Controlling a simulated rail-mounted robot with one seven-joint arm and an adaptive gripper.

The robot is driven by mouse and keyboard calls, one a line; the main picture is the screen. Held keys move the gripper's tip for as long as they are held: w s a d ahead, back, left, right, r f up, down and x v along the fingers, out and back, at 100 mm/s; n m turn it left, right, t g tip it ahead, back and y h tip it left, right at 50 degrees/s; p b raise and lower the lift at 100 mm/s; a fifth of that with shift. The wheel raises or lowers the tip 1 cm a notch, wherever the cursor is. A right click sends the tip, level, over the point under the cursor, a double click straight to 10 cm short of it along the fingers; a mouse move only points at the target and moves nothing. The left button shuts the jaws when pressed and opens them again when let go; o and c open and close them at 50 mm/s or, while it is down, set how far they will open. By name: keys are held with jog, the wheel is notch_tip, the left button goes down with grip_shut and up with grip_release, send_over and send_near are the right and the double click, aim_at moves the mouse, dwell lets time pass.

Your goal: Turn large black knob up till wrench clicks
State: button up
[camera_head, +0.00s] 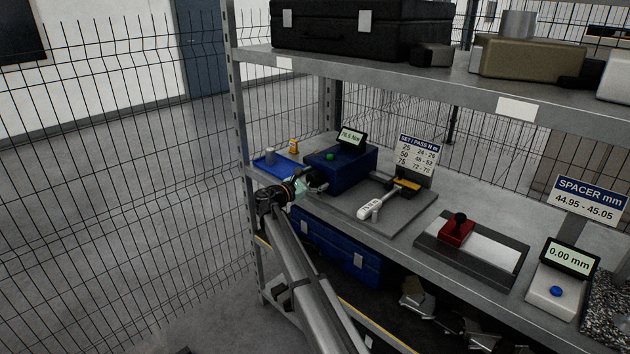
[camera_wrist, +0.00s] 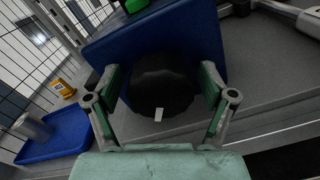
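The large black knob (camera_wrist: 160,80) is on the near face of the blue tester box (camera_head: 345,171), with a white mark near its lower edge in the wrist view. My gripper (camera_wrist: 162,92) has its green-padded fingers on either side of the knob. I cannot tell whether both pads press on it. In the head view my gripper (camera_head: 311,183) is at the left front of the box and hides the knob. The box's small display (camera_head: 351,138) shows a reading in N m that looks like the mid-seventies. The wrench (camera_head: 384,200), with a white "75 N m" handle, lies on the grey plate.
The SET/PASS sign (camera_head: 417,158) stands behind the wrench. A red block fixture (camera_head: 457,232) and a spacer gauge (camera_head: 560,287) are to the right. A shelf (camera_head: 430,80) is overhead.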

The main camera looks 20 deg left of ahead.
jog(key=shift+s, duration=0.1)
jog(key=v, duration=1.2)
dwell(0.4)
